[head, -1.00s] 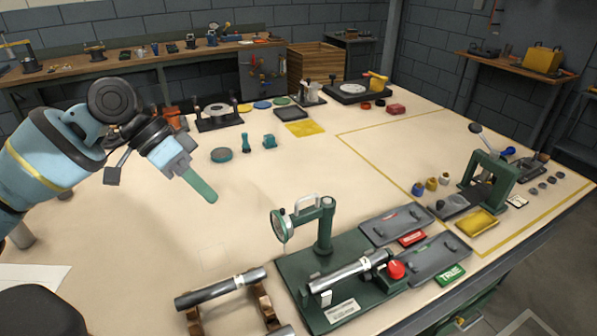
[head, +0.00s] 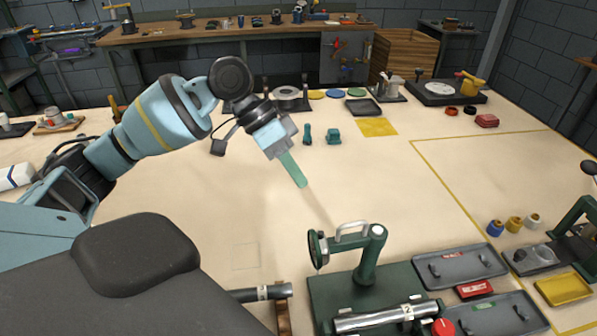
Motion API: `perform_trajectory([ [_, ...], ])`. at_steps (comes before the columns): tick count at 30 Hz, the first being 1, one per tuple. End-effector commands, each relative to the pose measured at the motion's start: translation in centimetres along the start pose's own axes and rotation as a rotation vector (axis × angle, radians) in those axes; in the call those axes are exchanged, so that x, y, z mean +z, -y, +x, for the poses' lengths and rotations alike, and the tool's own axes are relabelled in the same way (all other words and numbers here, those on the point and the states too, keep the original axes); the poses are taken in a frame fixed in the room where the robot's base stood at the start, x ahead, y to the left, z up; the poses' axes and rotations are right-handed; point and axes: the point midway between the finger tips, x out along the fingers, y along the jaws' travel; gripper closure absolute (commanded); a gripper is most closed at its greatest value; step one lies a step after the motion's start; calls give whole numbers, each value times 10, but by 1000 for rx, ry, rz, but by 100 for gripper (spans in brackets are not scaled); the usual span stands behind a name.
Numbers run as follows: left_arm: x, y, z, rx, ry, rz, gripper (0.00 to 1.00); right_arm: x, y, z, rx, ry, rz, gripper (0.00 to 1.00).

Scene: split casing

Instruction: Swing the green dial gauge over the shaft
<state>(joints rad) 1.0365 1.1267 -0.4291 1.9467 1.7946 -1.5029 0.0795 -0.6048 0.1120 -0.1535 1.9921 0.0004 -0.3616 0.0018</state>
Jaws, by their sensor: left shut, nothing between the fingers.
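The green dial gauge (head: 317,249) hangs at the left end of a green swing arm with a pale handle, on a post (head: 371,258) of the green base. It sits to the left of the post, behind the shaft. My right gripper is not in view.
Two grey trays (head: 460,266) with a red label (head: 474,290) lie right of the base. Another bar (head: 262,293) rests on a wooden stand at its left. Small pots and a green press stand at far right. The table's middle is clear.

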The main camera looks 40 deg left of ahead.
Motion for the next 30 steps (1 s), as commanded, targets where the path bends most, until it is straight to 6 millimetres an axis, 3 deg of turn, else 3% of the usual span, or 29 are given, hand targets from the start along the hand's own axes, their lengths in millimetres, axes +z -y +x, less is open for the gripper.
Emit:
perform_trajectory([
  [11, 0, -1, 72, 4, 1, 0, 100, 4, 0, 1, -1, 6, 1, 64],
  [18, -1, -29, 84, 0, -3, 5, 100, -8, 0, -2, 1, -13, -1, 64],
  [30, 0, -36, 90, 0, -1, 0, 100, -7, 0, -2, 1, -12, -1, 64],
])
